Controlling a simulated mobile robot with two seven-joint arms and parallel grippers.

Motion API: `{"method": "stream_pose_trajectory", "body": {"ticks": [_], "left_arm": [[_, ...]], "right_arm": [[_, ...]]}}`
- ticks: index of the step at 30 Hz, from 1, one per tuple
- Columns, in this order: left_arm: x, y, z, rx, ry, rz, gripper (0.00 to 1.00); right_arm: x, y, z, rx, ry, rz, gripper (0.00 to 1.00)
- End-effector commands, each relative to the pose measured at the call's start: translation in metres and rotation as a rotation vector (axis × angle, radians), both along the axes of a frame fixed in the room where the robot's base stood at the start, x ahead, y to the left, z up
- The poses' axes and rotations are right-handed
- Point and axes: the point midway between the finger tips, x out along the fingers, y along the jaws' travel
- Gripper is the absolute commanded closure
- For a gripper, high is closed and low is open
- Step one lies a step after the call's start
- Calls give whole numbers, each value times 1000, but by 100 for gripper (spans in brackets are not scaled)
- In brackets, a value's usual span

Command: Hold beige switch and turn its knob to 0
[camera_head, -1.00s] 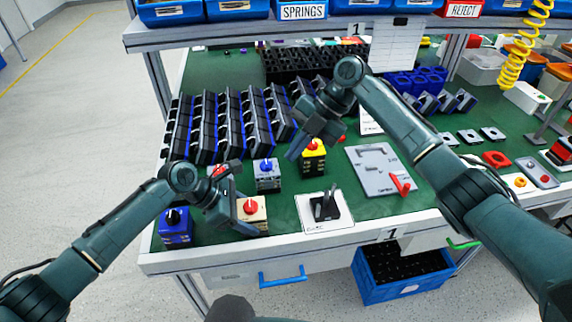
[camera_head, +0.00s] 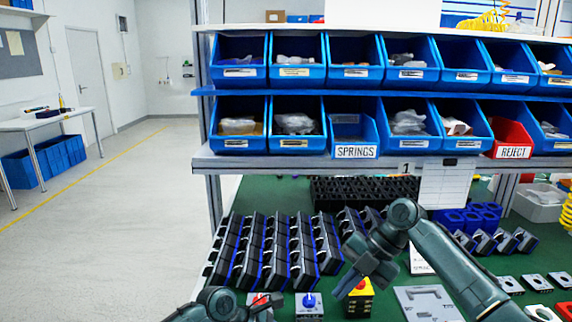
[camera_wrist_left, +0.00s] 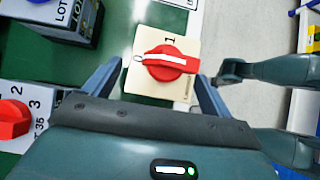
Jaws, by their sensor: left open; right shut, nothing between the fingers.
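The beige switch (camera_wrist_left: 160,82) with its red knob (camera_wrist_left: 168,63) shows in the left wrist view. A 0 is marked left of the knob and a 1 above it. The knob's handle with a white stripe lies roughly left to right; which end points is unclear. My left gripper (camera_wrist_left: 160,74) is open, one finger on each side of the switch; contact cannot be told. In the head view the beige switch is out of frame and only part of my left arm (camera_head: 218,303) shows. My right gripper (camera_head: 343,287) is shut and empty, beside a yellow switch (camera_head: 361,301).
A grey switch with a blue knob (camera_head: 309,301) and a red knob (camera_head: 262,303) are near the bottom edge. Rows of black-and-blue switches (camera_head: 275,250) stand behind. A grey plate (camera_head: 428,303) lies at right.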

Motion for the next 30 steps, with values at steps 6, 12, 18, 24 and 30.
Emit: {"method": "stream_pose_trajectory", "body": {"ticks": [6,12,18,24,30], "left_arm": [[1,26,32,-1,-4,3,16],[1,52,65,0,-4,2,16],[1,67,85,0,-3,1,16],[0,71,90,-1,-2,0,16],[0,70,90,-1,-1,0,16]], "right_arm": [[0,0,0,0,0,0,100],[0,0,0,0,0,0,100],[0,0,0,0,0,0,100],[0,0,0,0,0,0,100],[0,0,0,0,0,0,100]]}}
